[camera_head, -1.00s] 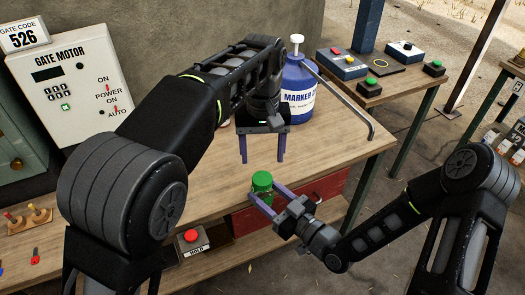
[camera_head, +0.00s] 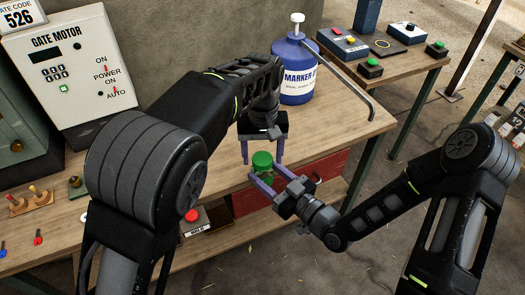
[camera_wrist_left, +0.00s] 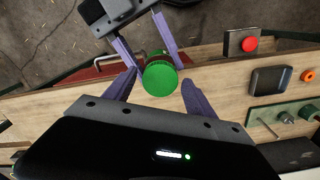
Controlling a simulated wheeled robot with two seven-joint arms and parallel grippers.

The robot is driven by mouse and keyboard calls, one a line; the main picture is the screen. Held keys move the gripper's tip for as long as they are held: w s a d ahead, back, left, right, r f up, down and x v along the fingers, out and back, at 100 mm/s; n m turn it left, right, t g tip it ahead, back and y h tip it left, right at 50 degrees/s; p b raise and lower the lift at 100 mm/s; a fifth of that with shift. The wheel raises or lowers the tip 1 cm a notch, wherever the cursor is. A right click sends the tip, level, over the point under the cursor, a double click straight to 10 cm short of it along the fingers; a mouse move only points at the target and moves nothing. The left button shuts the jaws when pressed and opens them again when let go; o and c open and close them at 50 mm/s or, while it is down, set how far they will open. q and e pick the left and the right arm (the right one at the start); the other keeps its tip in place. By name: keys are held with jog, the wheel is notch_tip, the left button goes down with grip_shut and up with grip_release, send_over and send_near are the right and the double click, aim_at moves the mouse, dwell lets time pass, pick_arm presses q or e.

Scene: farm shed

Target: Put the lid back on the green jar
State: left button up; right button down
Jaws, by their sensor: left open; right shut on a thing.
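In the left wrist view the green top (camera_wrist_left: 160,77) shows as a disc with a ridged rim. My right gripper (camera_head: 267,176) is shut on the jar from the front right, below the top. My left gripper (camera_head: 262,161) points down over the jar, open, with one finger on each side of the green top. In the left wrist view both left fingers (camera_wrist_left: 160,90) appear apart from it.
A blue marker bottle (camera_head: 297,75) with a bent metal rod beside it stands behind. A grey gate motor box (camera_head: 70,72) is at the left. A red-button box (camera_head: 193,219) and a red drawer (camera_head: 320,180) lie near the front. A second table with button boxes is at the back right.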

pick_arm(q)
jog(key=shift+c, duration=0.3)
grip_shut()
jog(key=shift+o, duration=1.1)
grip_release()
jog(key=shift+r, duration=0.1)
notch_tip(320, 180, up, 7)
jog(key=shift+r, duration=0.15)
